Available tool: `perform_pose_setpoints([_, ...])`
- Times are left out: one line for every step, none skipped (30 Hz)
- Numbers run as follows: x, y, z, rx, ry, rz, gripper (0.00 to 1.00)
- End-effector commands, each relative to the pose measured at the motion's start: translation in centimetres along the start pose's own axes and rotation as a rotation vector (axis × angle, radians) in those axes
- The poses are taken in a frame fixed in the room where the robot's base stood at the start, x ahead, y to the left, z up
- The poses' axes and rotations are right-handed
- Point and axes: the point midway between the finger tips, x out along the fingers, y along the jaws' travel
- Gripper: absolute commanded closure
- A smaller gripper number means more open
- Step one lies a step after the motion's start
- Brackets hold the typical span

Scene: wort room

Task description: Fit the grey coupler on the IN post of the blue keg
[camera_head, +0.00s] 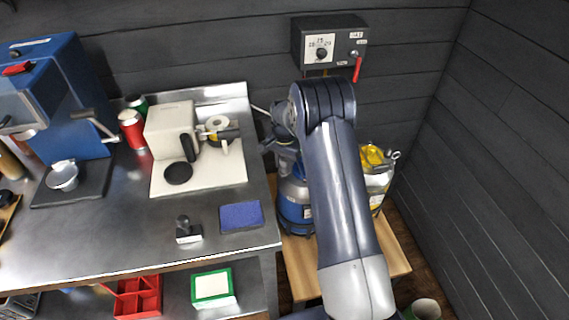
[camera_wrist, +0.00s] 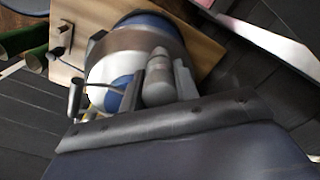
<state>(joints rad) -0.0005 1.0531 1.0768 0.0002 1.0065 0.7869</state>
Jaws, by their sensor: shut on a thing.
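The blue keg (camera_head: 294,205) stands on a low wooden platform, partly covered by my arm in the head view. In the wrist view the keg (camera_wrist: 104,72) shows below my gripper as a pale rounded body with blue parts. My gripper (camera_wrist: 158,72) is shut on the grey coupler (camera_wrist: 158,88), which sits between the two fingers over the keg. The coupler's lower end and the IN post are hidden, so I cannot tell whether they touch. In the head view the coupler is hidden and the fingers are not clear.
A gas box (camera_head: 328,45) with a dial and red lever is on the wall above. The steel bench (camera_head: 130,235) borders the left, with a blue sponge (camera_head: 241,216) near its edge.

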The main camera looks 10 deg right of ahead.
Motion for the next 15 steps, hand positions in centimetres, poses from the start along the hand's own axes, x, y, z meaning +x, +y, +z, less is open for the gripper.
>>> perform_pose_setpoints([0.58,0.22,0.21,-0.002,-0.005,0.009,0.93])
perform_pose_setpoints([0.61,0.23,0.22,-0.002,-0.006,0.009,0.93])
perform_pose_setpoints([0.64,0.24,0.23,-0.002,-0.006,0.009,0.93])
perform_pose_setpoints([0.67,0.26,0.24,-0.002,-0.006,0.010,0.93])
perform_pose_setpoints([0.70,0.27,0.25,-0.002,-0.006,0.010,0.93])
perform_pose_setpoints([0.74,0.28,0.27,-0.003,-0.007,0.011,0.93])
perform_pose_setpoints([0.77,0.29,0.28,-0.003,-0.007,0.011,0.93])
perform_pose_setpoints([0.81,0.30,0.29,-0.003,-0.007,0.012,0.93])
perform_pose_setpoints([0.88,0.32,0.31,-0.003,-0.008,0.012,0.93])
perform_pose_setpoints([0.95,0.33,0.33,-0.003,-0.008,0.013,0.93])
perform_pose_setpoints([1.02,0.34,0.35,-0.003,-0.008,0.013,0.93])
perform_pose_setpoints([1.11,0.35,0.37,-0.004,-0.008,0.013,0.93])
perform_pose_setpoints([1.19,0.36,0.39,-0.004,-0.009,0.014,0.93])
perform_pose_setpoints([1.27,0.37,0.41,-0.004,-0.009,0.014,0.93])
perform_pose_setpoints([1.36,0.38,0.43,-0.004,-0.009,0.014,0.93])
